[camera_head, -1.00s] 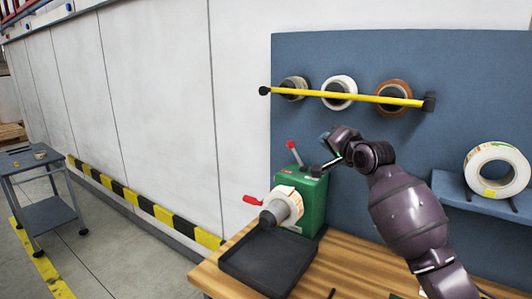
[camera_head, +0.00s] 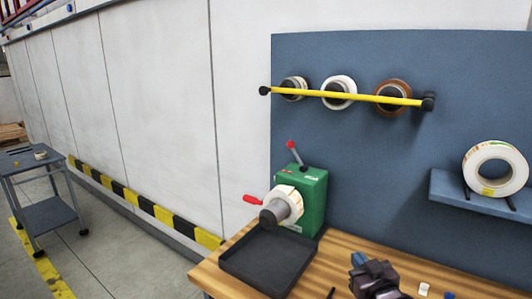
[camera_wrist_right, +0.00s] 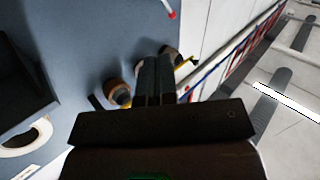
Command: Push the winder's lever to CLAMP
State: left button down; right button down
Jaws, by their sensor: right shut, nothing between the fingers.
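The green winder (camera_head: 312,200) stands on the wooden bench with a label roll (camera_head: 286,205) on its front hub. Its lever (camera_head: 296,155) rises from the top, with a red knob, and leans up and to the left. No CLAMP marking is legible. My right gripper (camera_head: 368,274) is low at the bottom of the head view, right of the winder and apart from it. In the right wrist view its dark fingers (camera_wrist_right: 155,78) are together with nothing between them. My left gripper is not in view.
A black tray (camera_head: 268,260) sits in front of the winder, and a red crank handle (camera_head: 252,199) sticks out left. A yellow bar (camera_head: 350,97) crosses several rolls on the blue board. A shelf (camera_head: 470,193) holds a large white roll (camera_head: 497,168).

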jog(key=s+d+f+m+g+h, duration=0.1)
jog(key=s+d+f+g, duration=0.1)
jog(key=s+f, duration=0.9)
jog(key=s+d+f+m+g+h, duration=0.1)
jog(key=s+d+f+g+h, duration=0.1)
jog(key=s+f, duration=0.9)
jog(key=s+d+g, duration=0.1)
jog(key=s, duration=0.5)
jog(key=shift+d+f+g, duration=0.2)
jog(key=shift+f+g, duration=0.05)
jog(key=shift+g, duration=0.05)
